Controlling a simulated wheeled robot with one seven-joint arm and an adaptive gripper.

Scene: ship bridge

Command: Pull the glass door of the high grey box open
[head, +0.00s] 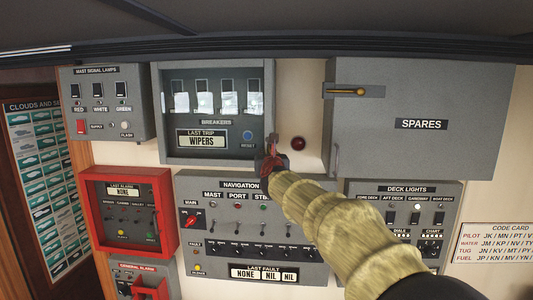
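The high grey box (156,110) is on the wall at upper left centre in the head view. Its glass door (215,145) looks shut, and white-handled breakers, a BREAKERS label and a LAST TRIP plate reading WIPERS show in it. My gripper (271,152) is at the lower right corner of this door, by its right edge. The arm behind it comes up from the lower right. The gripper is small and dark here and hides that corner, so I cannot tell whether its fingers are open, or shut on a handle there.
A closed grey SPARES cabinet (440,150) with a brass latch (348,91) is to the right. A red knob (298,143) sits on the wall between. The navigation panel (200,245) is below, a red alarm box (92,215) lower left, a lamp panel (105,75) left.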

